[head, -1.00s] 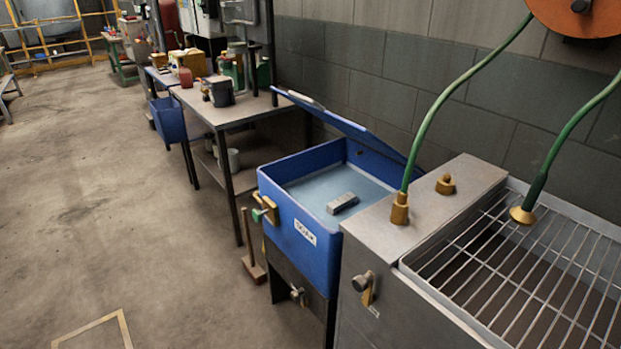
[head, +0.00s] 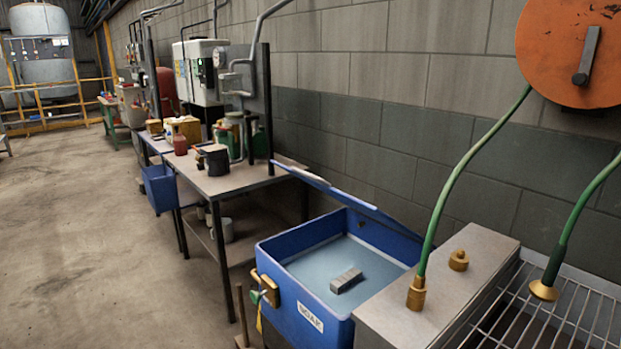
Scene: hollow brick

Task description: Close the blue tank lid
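The blue tank (head: 292,312) stands at the lower middle of the head view, with a white label reading SOAK on its front. Its blue lid (head: 345,197) is raised, tilted up along the back side toward the wall. A grey block (head: 346,280) sits in the pale interior of the tank. A brass fitting with a green handle (head: 264,291) is on the tank's left side. Neither of my grippers is in view.
A grey metal unit (head: 440,285) with a wire rack (head: 545,310) and green hoses (head: 470,165) stands right of the tank. A cluttered metal table (head: 235,183) stands behind it. The concrete floor (head: 90,240) at left is clear.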

